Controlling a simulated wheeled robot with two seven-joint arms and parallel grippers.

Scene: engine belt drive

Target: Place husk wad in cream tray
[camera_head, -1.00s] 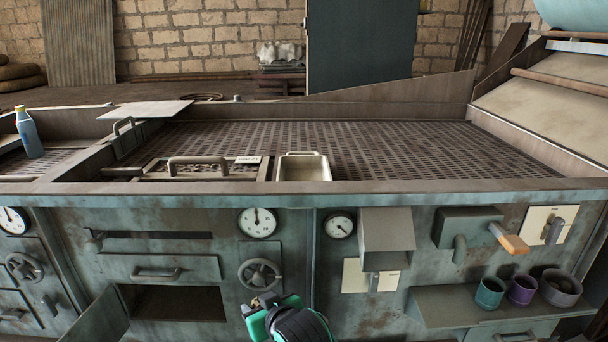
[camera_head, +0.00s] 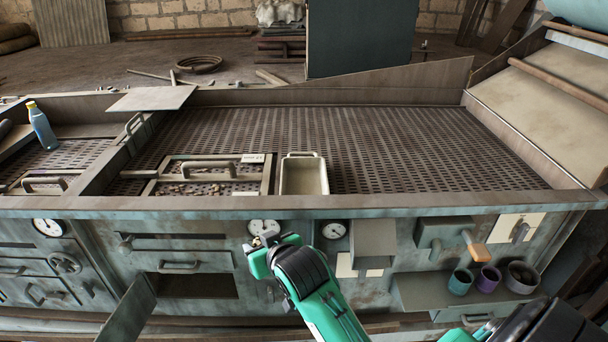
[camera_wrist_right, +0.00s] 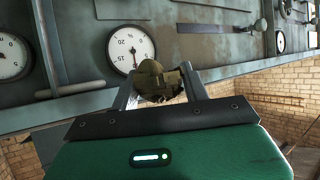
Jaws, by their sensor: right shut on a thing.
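The cream tray (camera_head: 304,190) is a rectangular, open tray with a handle. It sits on the perforated bed near its front edge in the head view and looks empty. My right gripper (camera_head: 263,241) is in front of the machine panel, below and left of the tray. In the right wrist view its jaws (camera_wrist_right: 158,85) are shut on a brownish, lumpy wad, the husk wad (camera_wrist_right: 152,78). In the head view the wad is too small to make out clearly.
The machine's front rim (camera_head: 400,209) lies between my right gripper and the bed. A framed hatch with a handle (camera_head: 208,167) is left of the tray. Several cups (camera_head: 488,278) stand on a shelf at right. The bed right of the tray is clear.

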